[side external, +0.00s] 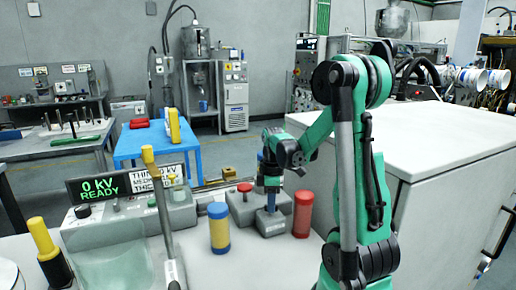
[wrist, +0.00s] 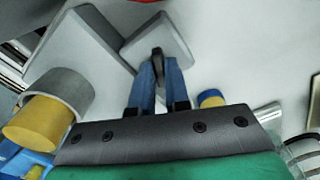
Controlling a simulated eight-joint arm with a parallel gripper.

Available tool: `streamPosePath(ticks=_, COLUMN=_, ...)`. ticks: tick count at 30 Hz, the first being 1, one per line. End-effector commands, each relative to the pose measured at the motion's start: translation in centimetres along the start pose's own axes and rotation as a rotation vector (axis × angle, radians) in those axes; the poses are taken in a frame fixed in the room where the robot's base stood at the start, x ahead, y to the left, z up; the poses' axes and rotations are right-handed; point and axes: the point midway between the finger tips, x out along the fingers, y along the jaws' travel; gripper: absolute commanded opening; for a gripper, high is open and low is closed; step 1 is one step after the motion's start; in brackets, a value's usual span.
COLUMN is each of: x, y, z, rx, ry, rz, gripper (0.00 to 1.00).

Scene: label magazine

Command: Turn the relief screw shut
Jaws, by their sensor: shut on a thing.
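In the side external view, my gripper (side external: 271,188) points down over a small grey block (side external: 273,224) on the pale bench. Its blue fingers are closed around a thin dark upright piece on top of this block, which looks like the relief screw (side external: 271,203). In the wrist view, the two blue fingers (wrist: 159,75) meet at the dark screw (wrist: 157,54), in front of the square grey block (wrist: 160,38). The fingers hide most of the screw, so I cannot tell how far it is turned.
A blue-and-yellow cylinder (side external: 219,232) stands left of the block, and a red cylinder (side external: 302,214) close on its right. A grey box with a red knob (side external: 245,187) is behind left. A tall lever (side external: 160,205) and a display reading "0 kV READY" (side external: 103,187) stand further left.

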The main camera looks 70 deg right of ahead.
Motion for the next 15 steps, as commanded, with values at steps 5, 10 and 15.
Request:
streamPosePath(ticks=5, x=-0.02, y=-0.02, z=0.00, rx=0.019, ry=0.000, rz=-0.001, gripper=0.00)
streamPosePath(ticks=10, x=-0.02, y=-0.02, z=0.00, rx=0.083, ry=-0.001, rz=-0.001, gripper=0.00)
streamPosePath(ticks=15, x=-0.02, y=-0.01, z=0.01, rx=0.200, ry=-0.002, rz=-0.002, gripper=0.00)
